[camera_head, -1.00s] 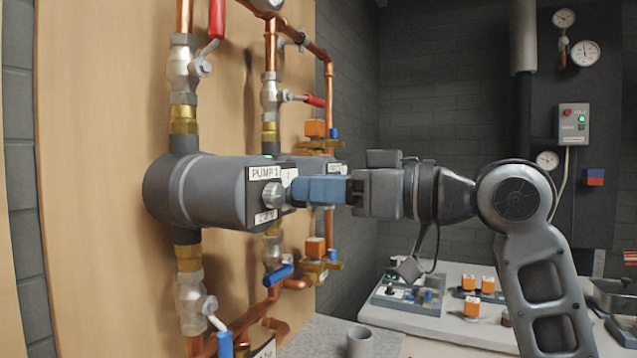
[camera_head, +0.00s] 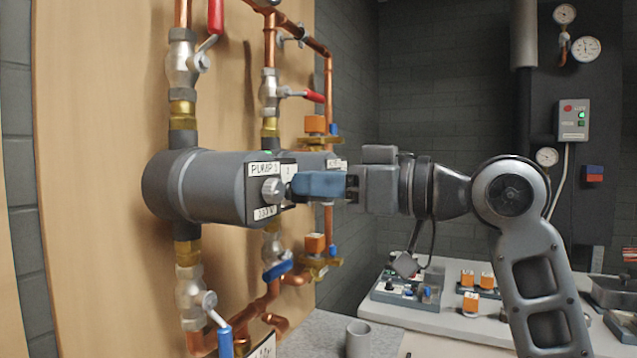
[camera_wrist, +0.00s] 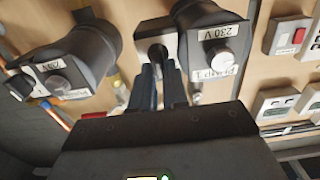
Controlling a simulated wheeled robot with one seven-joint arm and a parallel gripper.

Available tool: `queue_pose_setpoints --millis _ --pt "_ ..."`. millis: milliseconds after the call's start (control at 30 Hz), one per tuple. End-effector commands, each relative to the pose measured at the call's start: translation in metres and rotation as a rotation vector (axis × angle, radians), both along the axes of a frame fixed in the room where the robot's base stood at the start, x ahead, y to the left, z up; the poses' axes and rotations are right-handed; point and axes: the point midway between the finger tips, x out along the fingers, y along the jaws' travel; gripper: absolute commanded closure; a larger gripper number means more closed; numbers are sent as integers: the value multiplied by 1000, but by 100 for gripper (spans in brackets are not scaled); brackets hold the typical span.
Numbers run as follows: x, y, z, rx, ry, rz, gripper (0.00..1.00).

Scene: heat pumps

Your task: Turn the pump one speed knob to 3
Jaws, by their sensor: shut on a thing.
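Pump one (camera_head: 215,185) is a dark grey cylinder mounted on pipes at the wooden panel. Its face has a PUMP 1 label, a 230 V label and a silver round cap (camera_head: 273,190). In the wrist view, pump one (camera_wrist: 205,20) is right of the fingers, with its labels upside down. The speed knob (camera_wrist: 155,52) is dark and sits on a pale plate (camera_wrist: 143,30) beside the pump. My gripper (camera_head: 291,186) reaches in from the right, its blue fingers shut on the knob; it also shows in the wrist view (camera_wrist: 158,70). The fingers hide much of the knob, and its setting cannot be read.
A second pump (camera_wrist: 75,60) with its own black knob (camera_wrist: 18,85) is left in the wrist view. Red-handled valves (camera_head: 216,15) and blue-handled valves (camera_head: 225,340) stand close above and below. A bench (camera_head: 455,325) with equipment lies lower right.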

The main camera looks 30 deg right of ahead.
Motion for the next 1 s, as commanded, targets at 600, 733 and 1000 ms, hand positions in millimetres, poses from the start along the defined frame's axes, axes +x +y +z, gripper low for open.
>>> queue_pose_setpoints --millis 600,733,1000 --pt "2 -2 4 254 187 1 100" --pt "3 -3 3 344 254 1 100" --pt "4 -5 1 509 373 0 100"
